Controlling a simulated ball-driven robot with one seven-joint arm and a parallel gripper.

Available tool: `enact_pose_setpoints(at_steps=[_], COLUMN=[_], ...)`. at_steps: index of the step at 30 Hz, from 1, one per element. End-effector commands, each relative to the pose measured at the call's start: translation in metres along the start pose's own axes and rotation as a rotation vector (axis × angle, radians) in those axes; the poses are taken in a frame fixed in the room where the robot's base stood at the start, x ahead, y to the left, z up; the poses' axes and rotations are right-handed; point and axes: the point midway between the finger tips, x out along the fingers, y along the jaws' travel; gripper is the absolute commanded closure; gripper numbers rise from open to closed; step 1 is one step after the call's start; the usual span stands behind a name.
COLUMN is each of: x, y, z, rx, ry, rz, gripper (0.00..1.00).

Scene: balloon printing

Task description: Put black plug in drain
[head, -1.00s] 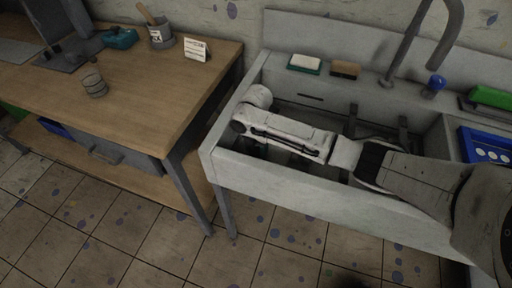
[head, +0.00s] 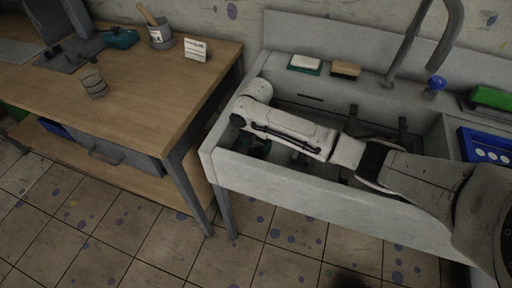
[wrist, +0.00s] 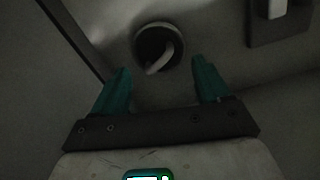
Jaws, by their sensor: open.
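My gripper (wrist: 163,84) is open, with its two teal fingers apart and nothing between the tips. In the head view it hangs inside the left part of the grey sink (head: 300,190), mostly hidden by my arm and the front wall. In the wrist view a dark round thing (wrist: 150,36) with a pale curved piece (wrist: 161,58) across it lies just beyond the fingertips, roughly centred between them. I cannot tell whether it is the black plug or the drain opening. No other plug or drain is clearly seen.
A faucet (head: 410,45) rises behind the sink. A sponge (head: 306,62) and a brush (head: 345,69) lie on its back ledge. A blue crate (head: 485,146) is at the right. A wooden table (head: 140,85) stands left. In the wrist view a blocky fixture (wrist: 278,22) sits upper right.

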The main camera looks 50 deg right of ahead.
Motion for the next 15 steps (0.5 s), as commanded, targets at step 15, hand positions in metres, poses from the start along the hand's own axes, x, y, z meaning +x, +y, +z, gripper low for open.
enact_pose_setpoints(at_steps=[15], x=[-0.09], y=[0.0], z=[0.0], rx=[0.0], ry=[0.0], rz=[0.002], gripper=[0.24])
